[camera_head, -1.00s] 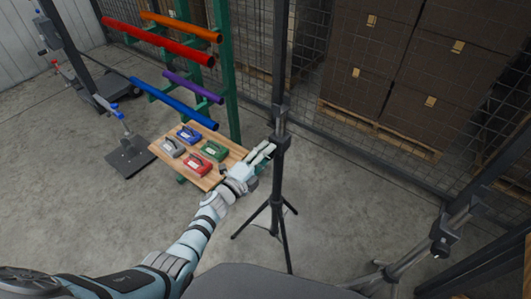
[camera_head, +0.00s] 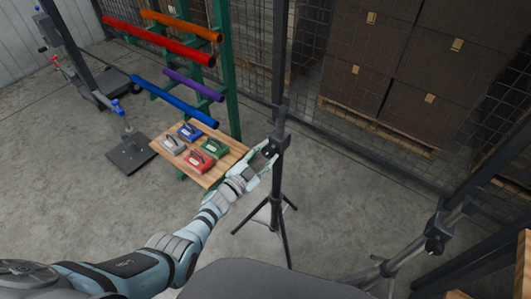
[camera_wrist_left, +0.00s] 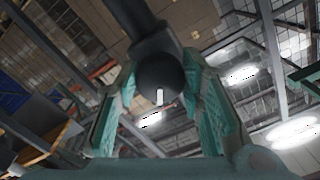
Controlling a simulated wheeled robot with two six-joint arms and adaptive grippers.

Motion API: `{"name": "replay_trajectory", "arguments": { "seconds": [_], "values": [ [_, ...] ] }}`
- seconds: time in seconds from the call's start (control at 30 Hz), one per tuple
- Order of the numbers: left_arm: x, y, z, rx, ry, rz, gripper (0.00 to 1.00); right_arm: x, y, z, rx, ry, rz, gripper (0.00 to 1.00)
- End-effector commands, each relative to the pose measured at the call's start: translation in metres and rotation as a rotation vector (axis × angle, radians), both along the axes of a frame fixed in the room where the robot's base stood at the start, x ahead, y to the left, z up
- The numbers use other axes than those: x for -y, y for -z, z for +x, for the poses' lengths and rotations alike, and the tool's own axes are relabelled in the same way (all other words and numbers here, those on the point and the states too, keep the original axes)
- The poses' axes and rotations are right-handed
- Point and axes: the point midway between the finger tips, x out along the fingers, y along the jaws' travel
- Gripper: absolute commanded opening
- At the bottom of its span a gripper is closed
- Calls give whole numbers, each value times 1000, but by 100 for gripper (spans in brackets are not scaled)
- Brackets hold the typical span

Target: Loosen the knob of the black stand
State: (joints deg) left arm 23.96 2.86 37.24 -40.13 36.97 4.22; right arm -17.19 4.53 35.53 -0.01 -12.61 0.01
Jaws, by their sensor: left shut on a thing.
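The black stand (camera_head: 279,190) is an upright tripod pole with spread legs, right of the wooden board. Its round black knob (camera_wrist_left: 160,78) carries a short white mark and shows in the wrist view between the teal fingers. My left gripper (camera_head: 268,152) reaches the upper part of the pole from the left. In the wrist view my left gripper (camera_wrist_left: 161,95) is shut on the knob, one finger on each side. The white mark points nearly straight up and down in that view. My right gripper is not in view.
A wooden board (camera_head: 222,172) with several coloured staplers-like items lies left of the stand. A green rack (camera_head: 232,90) holds coloured tubes behind it. A grey stand (camera_head: 437,232) is at the right. Stacked boxes (camera_head: 400,60) stand behind the mesh fence.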

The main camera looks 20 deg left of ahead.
Motion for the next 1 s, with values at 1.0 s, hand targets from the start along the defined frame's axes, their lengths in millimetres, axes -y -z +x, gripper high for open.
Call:
{"name": "replay_trajectory", "arguments": {
  "seconds": [1.0],
  "values": [
    [1,2,-1,-99,0,-236,39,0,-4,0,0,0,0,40]
  ]
}}
